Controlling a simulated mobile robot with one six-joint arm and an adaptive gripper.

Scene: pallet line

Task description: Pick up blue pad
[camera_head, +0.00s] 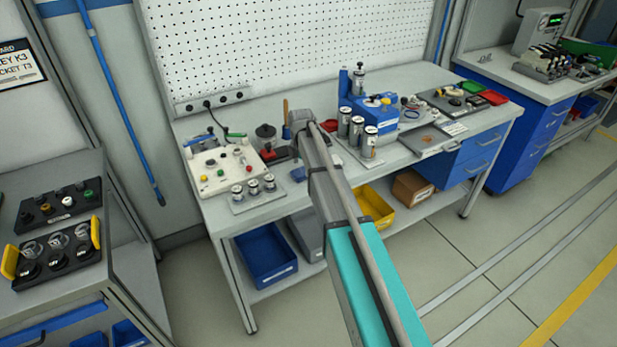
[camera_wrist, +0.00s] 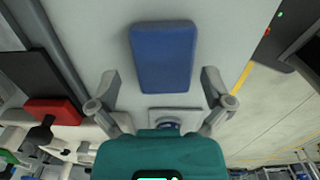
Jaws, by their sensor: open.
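The blue pad (camera_wrist: 163,57) is a flat rectangle with rounded corners, lying on the grey bench top. It is fully visible in the wrist view, slightly tilted, ahead of my gripper (camera_wrist: 161,82). The two fingers are spread wide, one on each side of the pad's near end, with nothing between them that they hold. In the head view a small blue piece of the pad (camera_head: 298,174) shows near the bench's front edge, left of my arm, which covers part of that area. My gripper is mostly hidden there behind my own wrist.
The workbench (camera_head: 214,218) carries a white control box (camera_head: 222,166), metal cylinders in a holder (camera_head: 253,188), more cylinders (camera_head: 357,130) and a blue machine (camera_head: 378,110). A red block (camera_wrist: 52,112) lies left of the pad in the wrist view. A blue bin (camera_head: 266,258) stands below.

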